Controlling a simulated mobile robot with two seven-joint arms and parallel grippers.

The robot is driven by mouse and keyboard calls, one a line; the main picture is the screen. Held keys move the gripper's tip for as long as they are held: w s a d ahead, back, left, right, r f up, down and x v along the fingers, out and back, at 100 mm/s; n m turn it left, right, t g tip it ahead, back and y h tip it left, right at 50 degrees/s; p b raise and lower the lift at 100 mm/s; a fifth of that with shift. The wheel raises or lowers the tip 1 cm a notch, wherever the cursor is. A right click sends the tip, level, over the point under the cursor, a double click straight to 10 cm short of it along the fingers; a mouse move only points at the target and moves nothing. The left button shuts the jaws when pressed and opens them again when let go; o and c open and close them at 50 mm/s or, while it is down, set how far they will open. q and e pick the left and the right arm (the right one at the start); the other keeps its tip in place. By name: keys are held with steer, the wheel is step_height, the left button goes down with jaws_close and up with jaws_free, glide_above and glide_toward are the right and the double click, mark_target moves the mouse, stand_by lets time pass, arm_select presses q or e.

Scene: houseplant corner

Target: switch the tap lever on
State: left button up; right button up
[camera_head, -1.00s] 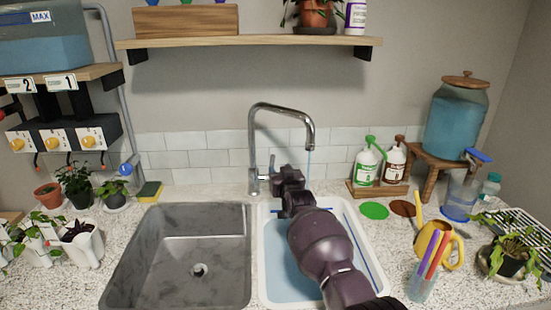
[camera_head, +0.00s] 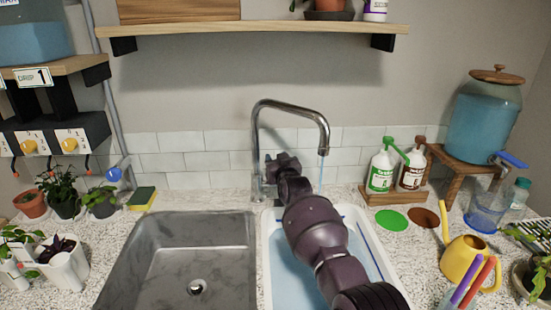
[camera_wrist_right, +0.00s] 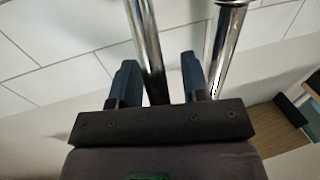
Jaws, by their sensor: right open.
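The chrome tap (camera_head: 257,135) stands behind the sinks, its spout arching to the right. A thin blue stream (camera_head: 322,168) falls from the spout. My right gripper (camera_head: 272,165) is at the lower part of the tap's post, with my arm crossing over the right basin. In the right wrist view, the open gripper (camera_wrist_right: 158,68) has a chrome tube of the tap (camera_wrist_right: 148,45) showing between its two dark fingers. A second chrome tube (camera_wrist_right: 224,45) lies to the right of them. I cannot make out the lever; my gripper covers that area. My left gripper is not in view.
The empty grey basin (camera_head: 165,260) is left of the white basin (camera_head: 373,262), which holds bluish water. Two pump bottles (camera_head: 381,172) (camera_head: 412,170), a yellow watering can (camera_head: 462,262) and a water dispenser (camera_head: 485,120) stand to the right. A shelf (camera_head: 250,31) hangs above.

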steer(key=shift+s+r, duration=0.1)
steer(key=shift+s, duration=0.05)
steer(key=shift+c, duration=2)
jaws_close()
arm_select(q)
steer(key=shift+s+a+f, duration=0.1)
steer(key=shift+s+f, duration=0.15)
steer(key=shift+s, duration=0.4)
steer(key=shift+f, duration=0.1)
